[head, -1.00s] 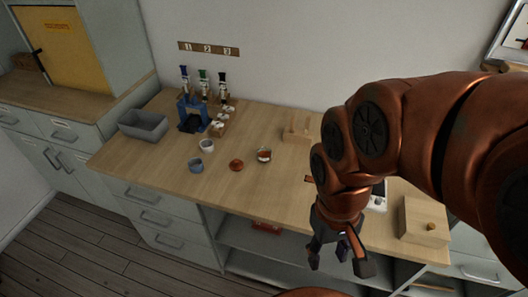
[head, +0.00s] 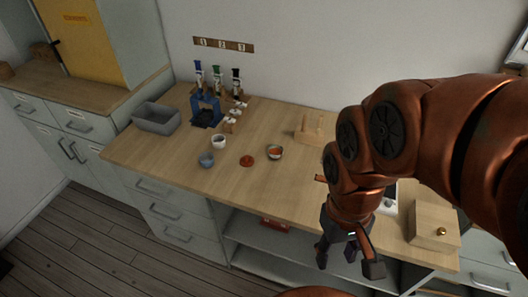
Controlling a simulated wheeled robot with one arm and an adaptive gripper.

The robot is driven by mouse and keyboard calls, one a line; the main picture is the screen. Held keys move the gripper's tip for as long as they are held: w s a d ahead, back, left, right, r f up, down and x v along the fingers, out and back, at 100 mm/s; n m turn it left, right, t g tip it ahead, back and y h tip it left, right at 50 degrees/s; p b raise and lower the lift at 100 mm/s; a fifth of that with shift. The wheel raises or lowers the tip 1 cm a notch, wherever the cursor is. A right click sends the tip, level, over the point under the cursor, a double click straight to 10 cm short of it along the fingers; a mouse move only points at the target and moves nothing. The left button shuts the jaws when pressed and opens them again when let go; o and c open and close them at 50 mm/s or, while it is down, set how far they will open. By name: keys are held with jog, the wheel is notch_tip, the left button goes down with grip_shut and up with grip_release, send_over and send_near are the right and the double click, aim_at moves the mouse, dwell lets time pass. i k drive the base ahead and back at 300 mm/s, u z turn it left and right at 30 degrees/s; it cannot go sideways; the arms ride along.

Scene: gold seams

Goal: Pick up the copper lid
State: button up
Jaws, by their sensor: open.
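The copper lid (head: 247,160) is a small round reddish disc lying on the wooden counter (head: 180,170). It sits between a blue-grey cup (head: 206,160) on its left and a pale cup with reddish contents (head: 275,152) on its right. My gripper (head: 348,262) hangs at the counter's front edge, to the right of and nearer than the lid. Its fingers are spread and nothing shows between them. My arm hides part of the counter's right side.
A white cup (head: 218,141) stands behind the blue cup. A grey bin (head: 156,117) and a blue stand (head: 205,110) with bottles are at the back left. A wooden block holder (head: 314,128) and a wooden box (head: 433,226) stand to the right. The counter's front left is clear.

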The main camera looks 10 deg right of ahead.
aim_at(246, 161)
jog(key=k, duration=0.45)
jog(key=u, duration=0.45)
jog(key=i, duration=0.85)
jog(key=u, duration=0.95)
